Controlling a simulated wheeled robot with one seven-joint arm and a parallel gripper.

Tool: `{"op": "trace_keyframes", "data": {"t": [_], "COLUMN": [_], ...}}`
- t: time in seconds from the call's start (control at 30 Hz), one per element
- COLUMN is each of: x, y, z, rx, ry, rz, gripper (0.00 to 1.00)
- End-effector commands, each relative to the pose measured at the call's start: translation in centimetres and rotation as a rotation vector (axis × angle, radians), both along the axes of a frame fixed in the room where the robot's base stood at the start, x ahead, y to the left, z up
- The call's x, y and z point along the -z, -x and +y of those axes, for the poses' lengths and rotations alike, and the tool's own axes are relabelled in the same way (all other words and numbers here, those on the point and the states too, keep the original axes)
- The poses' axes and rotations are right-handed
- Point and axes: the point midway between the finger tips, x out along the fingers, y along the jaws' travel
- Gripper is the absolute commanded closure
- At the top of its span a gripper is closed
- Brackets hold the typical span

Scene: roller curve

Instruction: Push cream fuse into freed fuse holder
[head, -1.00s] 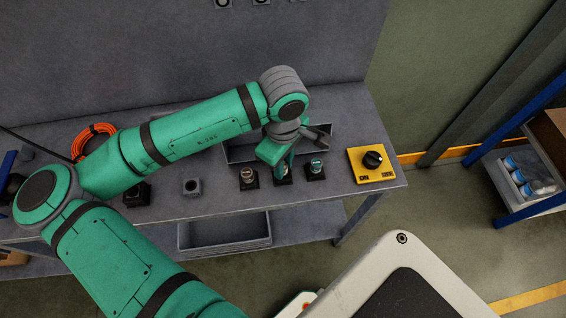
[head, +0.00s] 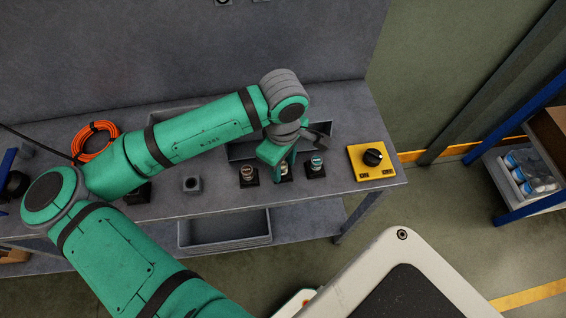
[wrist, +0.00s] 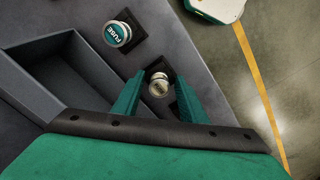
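A fuse with a cream top (wrist: 159,86) stands upright between my fingertips in the wrist view, at a dark square holder. In the head view it is the middle of three fuse positions, and its cream top (head: 285,169) is partly hidden by my gripper (head: 282,168). My gripper also shows in the wrist view (wrist: 160,82), with its two green fingers apart and a thin gap on each side of the fuse. How deep the fuse sits in the holder is hard to tell. A teal-topped fuse (wrist: 117,34) marked FUSE stands in the neighbouring holder, on the right in the head view (head: 316,165).
Another fuse (head: 248,173) stands in the left holder. A yellow switch box (head: 372,161) with a black knob is at the bench's right end. A grey bin (wrist: 28,85) lies behind the holders.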

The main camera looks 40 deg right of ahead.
Motion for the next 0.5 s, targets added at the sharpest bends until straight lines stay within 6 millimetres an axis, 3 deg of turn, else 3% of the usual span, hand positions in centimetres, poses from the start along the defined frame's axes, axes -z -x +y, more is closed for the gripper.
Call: {"op": "trace_keyframes", "data": {"t": [0.33, 0.5], "x": [-0.2, -2.0], "y": [0.0, -0.1], "z": [0.0, -0.1], "rx": [0.0, 0.0], "ry": [0.001, 0.002], "rz": [-0.001, -0.003], "gripper": [0.57, 0.57]}}
